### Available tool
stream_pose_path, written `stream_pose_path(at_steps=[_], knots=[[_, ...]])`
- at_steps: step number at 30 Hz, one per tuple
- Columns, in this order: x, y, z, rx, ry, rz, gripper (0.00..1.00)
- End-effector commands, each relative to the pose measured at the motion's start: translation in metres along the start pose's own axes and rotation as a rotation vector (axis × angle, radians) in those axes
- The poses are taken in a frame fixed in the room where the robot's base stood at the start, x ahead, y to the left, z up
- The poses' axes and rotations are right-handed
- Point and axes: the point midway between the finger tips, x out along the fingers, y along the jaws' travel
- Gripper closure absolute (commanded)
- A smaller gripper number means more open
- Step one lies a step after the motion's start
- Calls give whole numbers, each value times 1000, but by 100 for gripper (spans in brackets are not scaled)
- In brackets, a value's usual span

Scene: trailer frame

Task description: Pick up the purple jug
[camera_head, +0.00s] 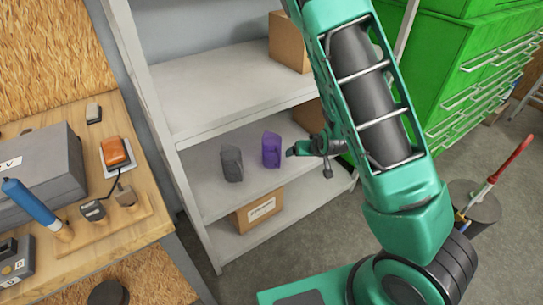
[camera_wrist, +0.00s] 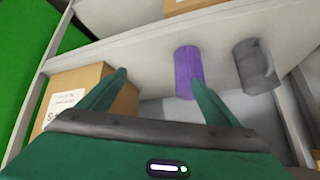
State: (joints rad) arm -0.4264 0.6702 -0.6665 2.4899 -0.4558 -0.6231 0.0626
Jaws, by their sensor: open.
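The purple jug (camera_head: 271,150) stands on the middle shelf of the white rack, just right of a dark grey jug (camera_head: 231,163). In the wrist view the purple jug (camera_wrist: 188,72) shows beyond my gripper, between the two fingers and closer to the right one. My gripper (camera_head: 291,152) is just right of the purple jug in the head view. In the wrist view my gripper (camera_wrist: 160,82) has its green fingers spread apart with nothing between the tips. I cannot tell the exact gap to the jug.
The grey jug (camera_wrist: 256,66) stands close beside the purple one. A cardboard box (camera_head: 262,211) sits on the shelf below, and another box (camera_head: 289,42) on the shelf above. Green drawer cabinets (camera_head: 462,75) stand right of the rack, and a wooden workbench (camera_head: 120,220) stands left.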

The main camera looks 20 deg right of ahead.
Motion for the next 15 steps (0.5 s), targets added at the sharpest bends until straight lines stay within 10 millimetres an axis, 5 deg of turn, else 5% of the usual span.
stream_pose_path(at_steps=[6, 15], knots=[[40, -24, 8, -71, 150, -29, 16], [65, -56, 11, -174, 380, -91, 16]])
